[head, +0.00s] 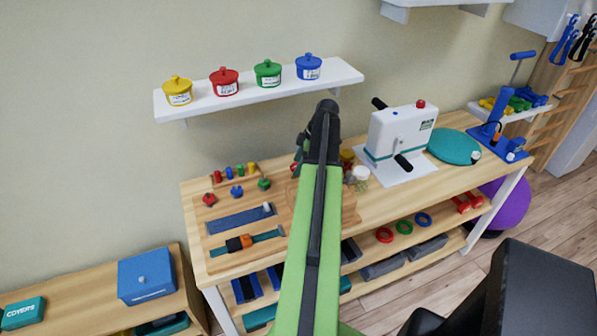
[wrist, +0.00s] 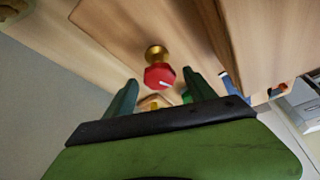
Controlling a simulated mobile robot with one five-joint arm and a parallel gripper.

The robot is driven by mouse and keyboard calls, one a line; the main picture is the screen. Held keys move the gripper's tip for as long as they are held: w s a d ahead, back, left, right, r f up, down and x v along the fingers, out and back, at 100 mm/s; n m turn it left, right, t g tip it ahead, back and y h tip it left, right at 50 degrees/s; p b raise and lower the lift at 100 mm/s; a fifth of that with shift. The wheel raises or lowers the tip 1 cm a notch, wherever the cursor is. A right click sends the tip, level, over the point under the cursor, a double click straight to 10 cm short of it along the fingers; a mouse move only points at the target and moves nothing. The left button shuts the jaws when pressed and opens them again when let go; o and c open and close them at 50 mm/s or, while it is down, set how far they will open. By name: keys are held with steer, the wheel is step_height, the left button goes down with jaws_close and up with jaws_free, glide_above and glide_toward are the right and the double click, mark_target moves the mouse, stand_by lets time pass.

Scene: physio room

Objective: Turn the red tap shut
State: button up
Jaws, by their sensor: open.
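The red tap (wrist: 159,77) shows in the wrist view as a red faceted knob with a white mark on its face. It sits on a round brass stem (wrist: 156,53) fixed to a wooden panel. My gripper (wrist: 160,92) is open, one green finger on each side below the knob, with the knob just beyond and between the fingertips. I cannot tell whether either finger touches it. In the head view my gripper (head: 301,150) is above the workbench, and my arm hides most of the area around the tap.
The wooden workbench (head: 375,205) holds small coloured knobs (head: 236,190) at left and a white box with black handles (head: 400,132) at right. A wall shelf (head: 250,95) with several coloured pots is behind my arm. Wooden panels stand close around the tap in the wrist view.

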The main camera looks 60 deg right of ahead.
steer(key=shift+c, duration=0.4)
steer(key=c, duration=1.2)
steer(key=shift+d, duration=0.15)
steer(key=shift+c, duration=0.5)
steer(key=shift+s, duration=0.1)
steer(key=shift+m, duration=0.3)
